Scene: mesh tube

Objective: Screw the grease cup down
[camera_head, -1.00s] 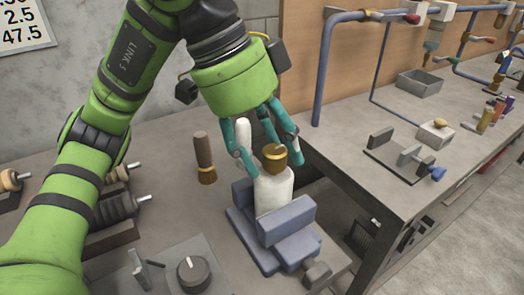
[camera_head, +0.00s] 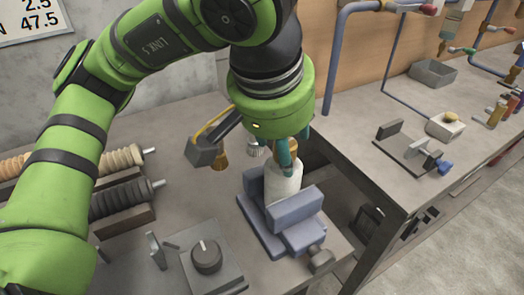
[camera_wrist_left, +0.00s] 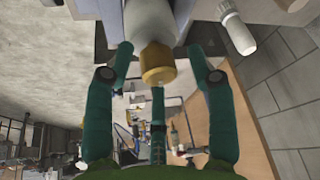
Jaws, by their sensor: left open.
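The brass grease cup (camera_head: 293,146) sits on top of a white cylindrical body (camera_head: 283,184), which stands upright in a blue-grey vise (camera_head: 262,228). In the left wrist view the brass cup (camera_wrist_left: 157,64) shows clearly at the end of the white body (camera_wrist_left: 150,22). My left gripper (camera_head: 290,158) points down over the cup, its teal fingers around it and partly hiding it. In the wrist view the left gripper (camera_wrist_left: 158,62) is open, with fingers on both sides of the cup and visible gaps. My right gripper is not in view.
A dial box (camera_head: 207,258) stands left of the vise. Ribbed rollers (camera_head: 122,205) lie on a rack further left. A white container (camera_wrist_left: 237,32) is near the cup in the wrist view. A second bench (camera_head: 375,170) with a blue pipe (camera_head: 330,65) is at the right.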

